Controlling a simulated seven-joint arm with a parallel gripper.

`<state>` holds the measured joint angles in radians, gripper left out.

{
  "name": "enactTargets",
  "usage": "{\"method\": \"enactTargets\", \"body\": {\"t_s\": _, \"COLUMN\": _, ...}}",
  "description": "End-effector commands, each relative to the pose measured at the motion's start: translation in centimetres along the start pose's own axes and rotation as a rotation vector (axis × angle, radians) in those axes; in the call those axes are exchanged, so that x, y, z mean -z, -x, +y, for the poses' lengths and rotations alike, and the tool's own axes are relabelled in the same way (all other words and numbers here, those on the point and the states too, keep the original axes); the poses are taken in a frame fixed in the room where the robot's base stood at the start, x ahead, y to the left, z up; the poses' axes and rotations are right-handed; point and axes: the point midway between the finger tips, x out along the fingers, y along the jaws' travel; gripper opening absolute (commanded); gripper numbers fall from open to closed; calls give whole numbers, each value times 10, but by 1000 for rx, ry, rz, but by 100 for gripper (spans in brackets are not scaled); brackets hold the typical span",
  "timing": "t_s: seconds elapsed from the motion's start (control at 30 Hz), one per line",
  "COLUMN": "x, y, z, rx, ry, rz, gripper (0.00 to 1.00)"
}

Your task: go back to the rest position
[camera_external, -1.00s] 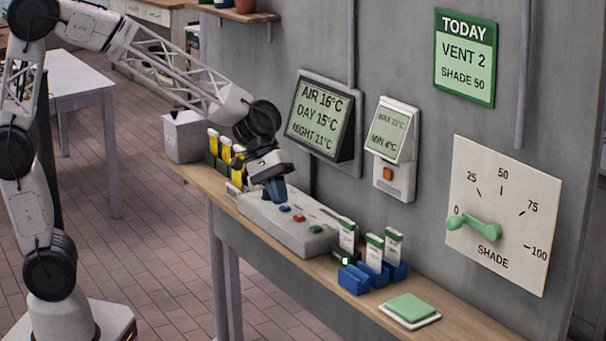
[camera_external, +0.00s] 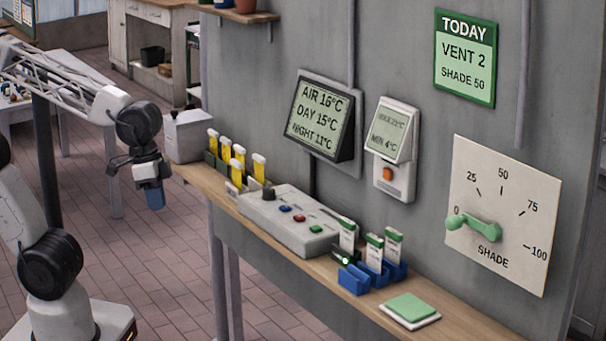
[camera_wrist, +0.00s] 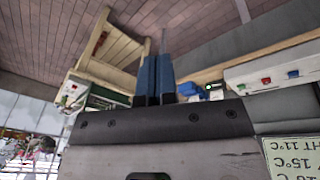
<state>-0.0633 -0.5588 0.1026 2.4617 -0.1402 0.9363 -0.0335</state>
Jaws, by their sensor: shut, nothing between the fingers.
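My gripper (camera_external: 155,199) hangs in free air to the left of the wooden shelf, fingers pointing down, clear of everything. Its blue fingers are closed together with nothing between them; they also show side by side in the wrist view (camera_wrist: 154,80). My arm is folded back over the tiled floor at the left of the external view.
The shelf (camera_external: 455,325) holds a grey control box (camera_external: 290,222), yellow-topped tags (camera_external: 239,155), a grey box (camera_external: 187,136), a blue holder (camera_external: 353,280) with white cards and a green pad (camera_external: 410,307). A shade dial (camera_external: 520,215) is on the wall. Floor space is free left of the shelf.

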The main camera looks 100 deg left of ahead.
Motion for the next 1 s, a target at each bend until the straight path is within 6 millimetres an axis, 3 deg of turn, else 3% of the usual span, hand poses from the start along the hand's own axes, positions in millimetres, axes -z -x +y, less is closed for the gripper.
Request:
{"method": "enactTargets", "body": {"t_s": 0.1, "x": -23, "y": 2, "z": 1, "rx": 41, "ry": -99, "rz": 14, "gripper": 0}}
{"method": "enactTargets", "body": {"t_s": 0.3, "x": -41, "y": 4, "z": -1, "rx": 82, "ry": -188, "rz": 27, "gripper": 0}}
{"method": "enactTargets", "body": {"t_s": 1.0, "x": -44, "y": 4, "z": -2, "rx": 88, "ry": -200, "rz": 28, "gripper": 0}}
